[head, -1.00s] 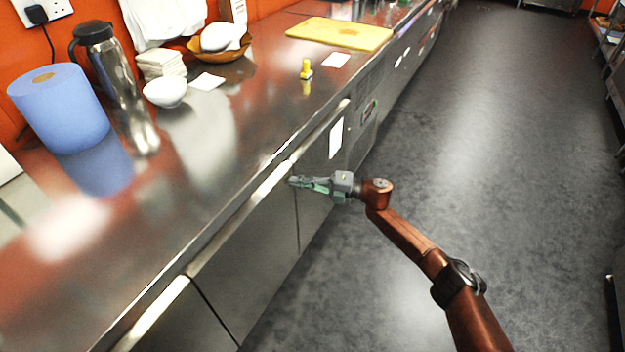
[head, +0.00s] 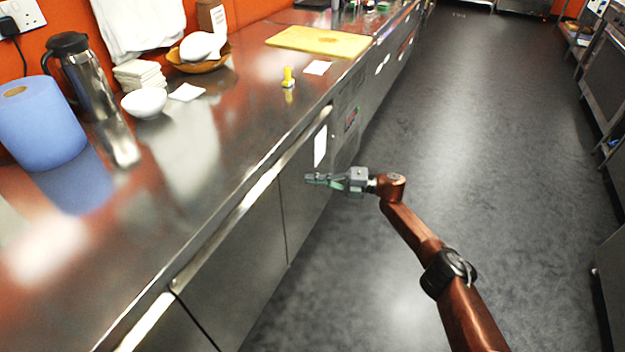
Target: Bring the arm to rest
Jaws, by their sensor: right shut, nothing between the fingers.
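My right gripper (head: 318,179) is shut and empty. In the head view it hangs in front of the steel counter's cabinet doors, over the aisle side of the front edge, pointing left. My right arm (head: 416,236) reaches in from the lower right, bent at the reddish-brown joint behind the gripper. My left gripper does not show.
The steel counter (head: 215,155) bears a blue paper roll (head: 40,125), a steel jug (head: 85,75), a white bowl (head: 144,102), a small yellow object (head: 288,77) and a yellow cutting board (head: 320,41). The grey floor (head: 510,180) is clear on the right.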

